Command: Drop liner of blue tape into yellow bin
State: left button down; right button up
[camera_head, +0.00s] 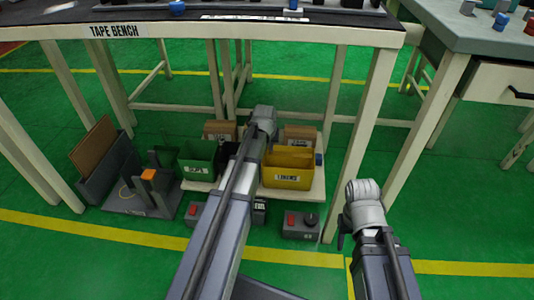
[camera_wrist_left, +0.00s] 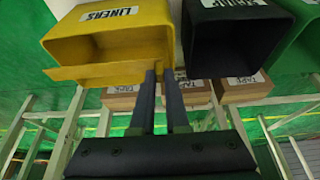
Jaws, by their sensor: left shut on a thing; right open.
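The yellow bin (camera_head: 290,168) stands at the right of the bin row under the bench. It fills the upper left of the left wrist view (camera_wrist_left: 105,40), with a LINERS label. My left gripper (camera_wrist_left: 163,75) is shut right by the bin's edge. In the head view my left arm hides that gripper's fingers. My right gripper (camera_head: 343,238) is open, low at the right, and mostly hidden by its wrist. A small blue piece (camera_head: 319,159) is beside the yellow bin.
A black bin (camera_wrist_left: 232,45) and a green bin (camera_head: 197,160) stand beside the yellow one. Cardboard boxes (camera_head: 300,136) are behind them. Control boxes (camera_head: 300,227) lie on the floor in front. The TAPE BENCH (camera_head: 190,32) top and its legs frame the space.

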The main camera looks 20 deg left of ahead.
pick_arm(q)
jog(key=shift+w+a+f+b, duration=0.2)
jog(key=shift+w+f+b, duration=0.55)
jog(key=shift+f+b, duration=0.05)
jog(key=shift+w+a+f+b, duration=0.2)
jog(key=shift+w+f+b, duration=0.55)
jog(key=shift+f, duration=0.05)
jog(key=c, duration=0.8)
grip_release()
jog(key=shift+c, duration=0.2)
jog(key=shift+r, duration=0.1)
jog(key=p+v, duration=0.7)
jog(key=shift+s+r, duration=0.15)
jog(key=shift+r, duration=0.2)
jog(key=shift+f, duration=0.1)
